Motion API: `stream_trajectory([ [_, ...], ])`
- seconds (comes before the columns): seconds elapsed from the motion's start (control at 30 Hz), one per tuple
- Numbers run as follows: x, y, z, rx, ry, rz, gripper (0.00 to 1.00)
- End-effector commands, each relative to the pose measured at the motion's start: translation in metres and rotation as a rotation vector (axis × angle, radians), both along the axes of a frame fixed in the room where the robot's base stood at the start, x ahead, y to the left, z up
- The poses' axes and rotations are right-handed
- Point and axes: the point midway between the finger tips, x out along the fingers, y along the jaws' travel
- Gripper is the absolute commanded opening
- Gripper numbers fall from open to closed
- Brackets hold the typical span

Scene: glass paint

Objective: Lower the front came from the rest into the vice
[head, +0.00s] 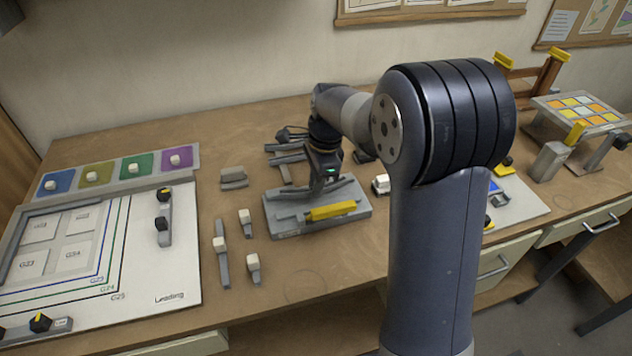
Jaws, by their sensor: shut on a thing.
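My gripper (324,186) points down over a grey block-like fixture (290,228) at the middle of the bench, which looks like the vice. A yellow bar (332,211) lies along the fixture's front part. A thin grey strip (346,187), which looks like the came, shows at my fingertips and runs lengthwise over the fixture. My gripper is shut on it. The fingertips are small and dark here, and I cannot tell whether the strip touches the fixture. Several grey strips on a dark rest (287,157) lie behind, partly hidden by my arm.
Several white-knobbed grey pieces (220,245) stand left of the fixture. A small grey block (233,177) lies behind them. A pattern board (150,290) marked "Leading" fills the left, with coloured glass tiles (115,170) behind it. My arm hides part of the bench right of the fixture.

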Motion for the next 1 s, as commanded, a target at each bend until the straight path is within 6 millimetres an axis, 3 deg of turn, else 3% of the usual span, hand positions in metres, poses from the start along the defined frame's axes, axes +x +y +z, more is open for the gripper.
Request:
stream_trajectory([
  [0.6, 0.0, 0.0, -0.019, 0.0, -0.001, 0.0, 0.0],
  [0.63, 0.0, 0.0, -0.018, 0.0, -0.001, 0.0, 0.17],
  [0.9, -0.001, 0.0, -0.018, 0.0, 0.002, 0.0, 0.4],
  [1.0, -0.001, 0.0, -0.018, -0.001, 0.005, 0.001, 0.41],
])
